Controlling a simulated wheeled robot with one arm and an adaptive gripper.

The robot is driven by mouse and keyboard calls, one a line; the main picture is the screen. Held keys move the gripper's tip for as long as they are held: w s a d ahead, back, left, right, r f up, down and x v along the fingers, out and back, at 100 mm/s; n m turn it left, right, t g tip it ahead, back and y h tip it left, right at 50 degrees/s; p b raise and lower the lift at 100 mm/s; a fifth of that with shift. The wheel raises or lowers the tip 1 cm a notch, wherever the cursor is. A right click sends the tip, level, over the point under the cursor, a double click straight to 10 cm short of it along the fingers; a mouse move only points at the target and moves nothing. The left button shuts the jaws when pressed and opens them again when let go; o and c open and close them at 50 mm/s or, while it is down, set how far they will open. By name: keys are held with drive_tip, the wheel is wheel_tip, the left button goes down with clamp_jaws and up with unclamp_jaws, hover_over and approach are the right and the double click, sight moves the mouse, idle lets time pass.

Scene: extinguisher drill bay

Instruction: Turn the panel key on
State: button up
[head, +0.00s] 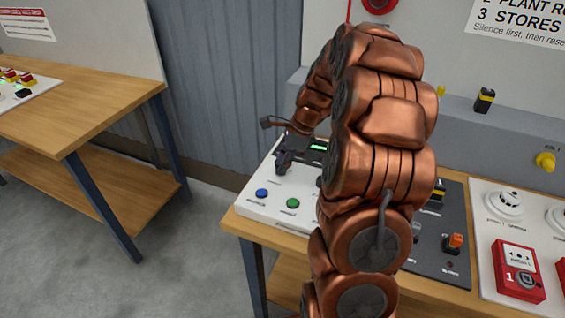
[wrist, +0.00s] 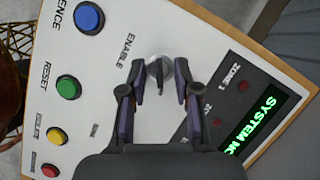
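The panel key (wrist: 158,72) is a small grey round switch with a dark upright key in it, beside the "ENABLE" label on the white panel (wrist: 85,130). In the wrist view my gripper (wrist: 159,74) is open, with one dark finger on each side of the key and a gap between each finger and it. In the head view my gripper (head: 284,163) is low over the back left of the panel (head: 250,212). The key is hidden there by the gripper and arm.
A blue button (wrist: 89,17), green button (wrist: 68,87), yellow button (wrist: 57,136) and red button (wrist: 50,170) line the panel. A lit green display (wrist: 262,118) sits on the panel's dark strip. A dark board (head: 455,205) and red call point (head: 518,270) stand to the right.

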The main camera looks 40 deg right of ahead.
drive_tip(key=v, duration=1.2)
idle(0.5)
